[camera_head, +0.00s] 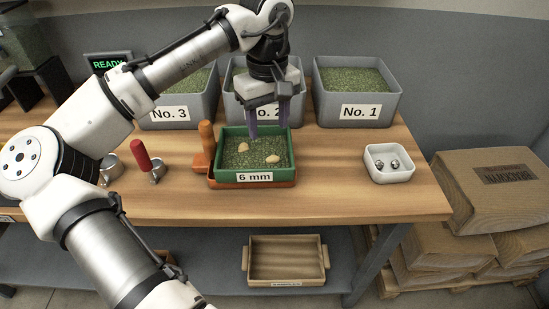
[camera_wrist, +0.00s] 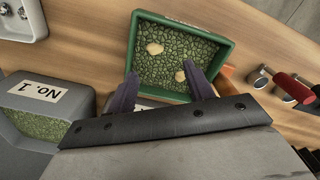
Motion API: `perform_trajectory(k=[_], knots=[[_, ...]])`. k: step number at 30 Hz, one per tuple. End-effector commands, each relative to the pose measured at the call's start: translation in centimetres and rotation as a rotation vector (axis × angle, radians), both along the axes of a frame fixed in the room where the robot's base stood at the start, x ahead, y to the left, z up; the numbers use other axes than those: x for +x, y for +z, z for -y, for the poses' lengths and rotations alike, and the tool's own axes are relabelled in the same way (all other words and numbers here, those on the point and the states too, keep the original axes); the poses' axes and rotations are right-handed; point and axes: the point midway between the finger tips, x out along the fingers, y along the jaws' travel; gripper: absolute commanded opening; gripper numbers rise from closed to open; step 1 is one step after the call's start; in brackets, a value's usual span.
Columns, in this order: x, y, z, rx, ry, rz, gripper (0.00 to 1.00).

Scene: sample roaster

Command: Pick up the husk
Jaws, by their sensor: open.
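Two pale husks lie on green beans in a green tray labelled "6 mm" (camera_head: 222,173). In the head view, one husk (camera_head: 243,147) is at the upper left and the other husk (camera_head: 272,159) at the lower right. In the wrist view, one husk (camera_wrist: 154,48) is near the tray's middle left and the other husk (camera_wrist: 180,76) lies closer to my right-hand fingertip. My gripper (camera_head: 267,128) is open and empty above the tray's far side, pointing down. Its two purple fingers (camera_wrist: 164,84) spread on either side of the husk nearest them in the wrist view.
Grey bins of green beans, No. 3 (camera_head: 176,114), No. 2 (camera_head: 238,108) and No. 1 (camera_head: 362,113), stand behind. A white dish (camera_head: 389,176) with metal balls is at right. A red-handled scoop (camera_head: 144,158) is at left. An orange handle (camera_head: 206,138) stands beside the tray.

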Motion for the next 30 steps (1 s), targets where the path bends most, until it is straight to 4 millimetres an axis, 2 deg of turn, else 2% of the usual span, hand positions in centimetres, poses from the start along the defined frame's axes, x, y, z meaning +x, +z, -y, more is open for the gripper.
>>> perform_trajectory(k=[4,11,21,29,30], knots=[[0.0,-2.5,0.0,0.0,-0.001,0.0,0.52],[0.0,-4.1,0.2,-0.001,-0.002,0.0,0.52],[0.2,-8.6,0.7,-0.001,-0.002,0.002,0.52],[0.1,-9.2,0.7,-0.001,-0.003,-0.001,0.52],[0.1,-9.2,0.7,0.0,-0.003,-0.001,0.5]])
